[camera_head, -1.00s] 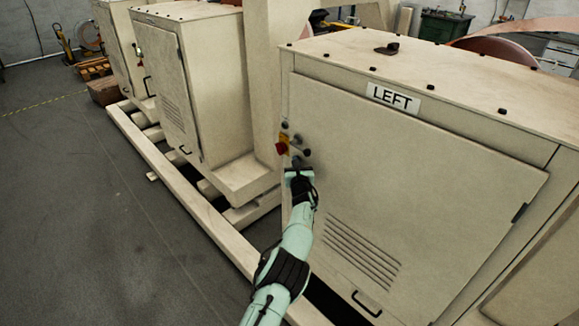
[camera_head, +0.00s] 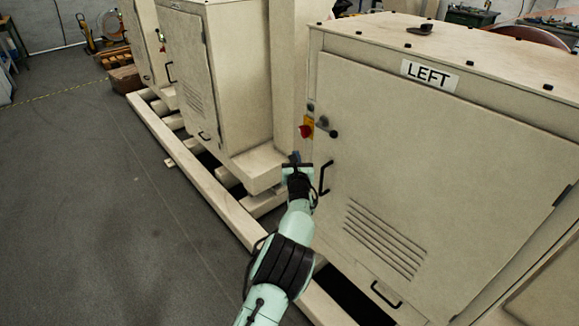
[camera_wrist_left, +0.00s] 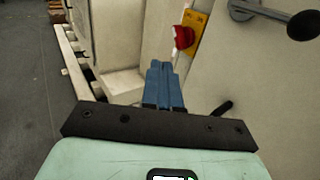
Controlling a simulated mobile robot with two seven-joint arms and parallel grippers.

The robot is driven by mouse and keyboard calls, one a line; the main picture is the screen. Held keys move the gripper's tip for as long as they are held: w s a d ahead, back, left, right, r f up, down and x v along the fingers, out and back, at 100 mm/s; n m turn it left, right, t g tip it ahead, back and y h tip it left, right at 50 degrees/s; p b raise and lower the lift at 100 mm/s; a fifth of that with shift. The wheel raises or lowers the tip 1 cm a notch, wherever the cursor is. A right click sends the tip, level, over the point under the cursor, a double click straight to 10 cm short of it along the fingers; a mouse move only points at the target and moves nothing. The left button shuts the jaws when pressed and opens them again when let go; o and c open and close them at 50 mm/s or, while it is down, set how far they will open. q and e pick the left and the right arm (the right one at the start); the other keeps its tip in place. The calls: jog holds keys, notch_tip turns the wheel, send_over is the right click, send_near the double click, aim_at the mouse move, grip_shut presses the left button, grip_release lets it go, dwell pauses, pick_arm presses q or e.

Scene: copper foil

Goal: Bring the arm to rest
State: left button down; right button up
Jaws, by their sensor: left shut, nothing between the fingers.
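My left arm (camera_head: 285,262), pale green with black bands, reaches up from the bottom of the head view. My left gripper (camera_head: 295,158) is at its end, in front of the left edge of the cream cabinet labelled LEFT (camera_head: 430,75). In the left wrist view its blue fingers (camera_wrist_left: 163,85) are together with nothing between them. The red knob on a yellow plate (camera_head: 306,130) is just above the gripper, and also shows in the left wrist view (camera_wrist_left: 183,38). The fingers look apart from it. My right gripper is not in view.
A dark lever with a round knob (camera_head: 330,131) sticks out beside the red knob. A black door handle (camera_head: 325,178) is right of the gripper. A pale base beam (camera_head: 205,182) runs along the floor. The grey floor (camera_head: 90,220) at left is clear.

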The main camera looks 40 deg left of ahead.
pick_arm(q)
jog(key=s, duration=0.2)
jog(key=shift+s+a+f, duration=0.1)
jog(key=shift+s, duration=0.2)
